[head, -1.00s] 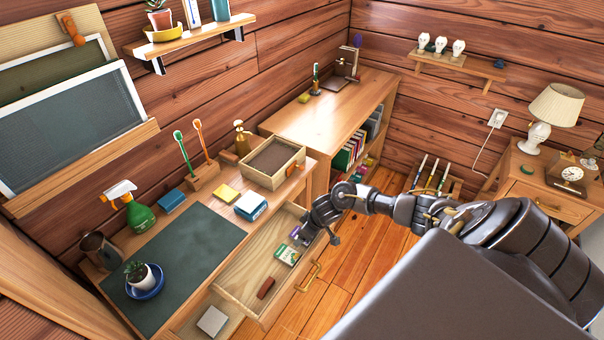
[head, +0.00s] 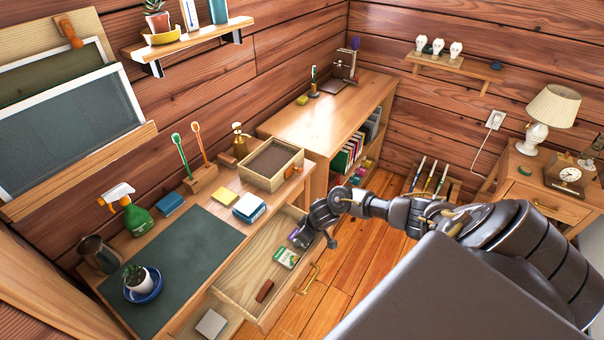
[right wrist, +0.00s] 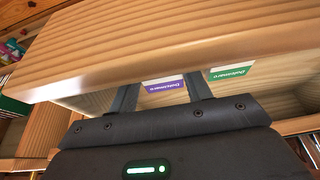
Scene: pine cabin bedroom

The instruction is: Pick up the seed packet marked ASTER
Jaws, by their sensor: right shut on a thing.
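My right gripper (head: 299,239) reaches into the open desk drawer (head: 237,283), near its back right part. In the right wrist view its two fingers (right wrist: 163,92) are shut on a packet with a purple band (right wrist: 163,86), one finger at each side. In the head view the purple packet (head: 294,235) is mostly hidden by the gripper. A second packet with a green band (head: 286,258) lies beside it in the drawer and also shows in the right wrist view (right wrist: 229,73). I cannot read ASTER on either one. My left gripper is out of view.
A dark red block (head: 264,291) lies at the drawer's near end. A shallow tray (head: 271,165), a blue box (head: 249,208) and a green spray bottle (head: 137,219) stand on the desk above.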

